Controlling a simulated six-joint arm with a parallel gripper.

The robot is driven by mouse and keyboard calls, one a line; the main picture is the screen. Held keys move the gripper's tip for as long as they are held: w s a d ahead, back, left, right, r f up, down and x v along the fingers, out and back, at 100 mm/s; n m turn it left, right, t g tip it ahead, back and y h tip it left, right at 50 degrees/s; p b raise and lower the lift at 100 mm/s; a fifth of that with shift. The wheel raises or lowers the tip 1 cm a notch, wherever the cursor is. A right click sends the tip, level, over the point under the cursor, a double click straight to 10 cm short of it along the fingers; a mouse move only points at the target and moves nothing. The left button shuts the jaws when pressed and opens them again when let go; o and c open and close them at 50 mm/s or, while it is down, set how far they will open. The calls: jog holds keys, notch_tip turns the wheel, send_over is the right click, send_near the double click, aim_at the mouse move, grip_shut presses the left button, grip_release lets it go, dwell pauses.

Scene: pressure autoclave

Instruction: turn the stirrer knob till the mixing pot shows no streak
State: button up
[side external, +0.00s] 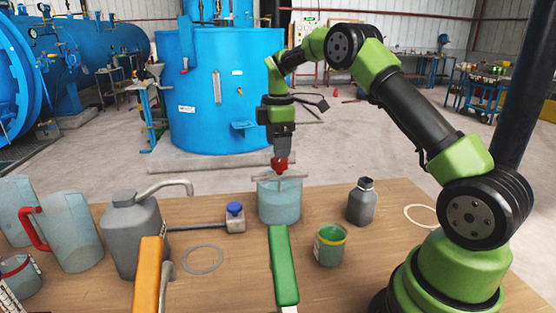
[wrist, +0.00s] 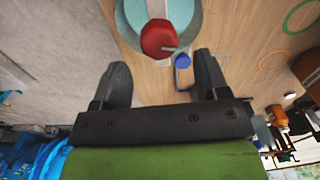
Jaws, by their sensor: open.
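The mixing pot (side external: 279,208) is a pale blue, translucent vessel standing on the wooden table; I cannot make out whether a streak shows in it. The red stirrer knob (side external: 280,165) sits above the pot on a crossbar. My gripper (side external: 282,154) points down right over the knob in the side view. In the wrist view the fingers of my gripper (wrist: 163,68) are apart with nothing held. The red knob (wrist: 158,37), with a pale mark on it, lies just past the fingertips there, and the pot (wrist: 129,22) is partly cut off by the frame's top.
A blue-capped block (side external: 235,222) with a rod stands left of the pot. A grey bottle (side external: 361,205) and a green tin (side external: 330,245) stand at right. A grey can (side external: 133,240) and jugs (side external: 72,235) fill the left. Green (side external: 282,265) and orange (side external: 148,275) handles rise in front.

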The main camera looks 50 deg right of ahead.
aim_at(278, 160)
jog(key=shift+f, duration=2.35)
jog(key=c, duration=0.9)
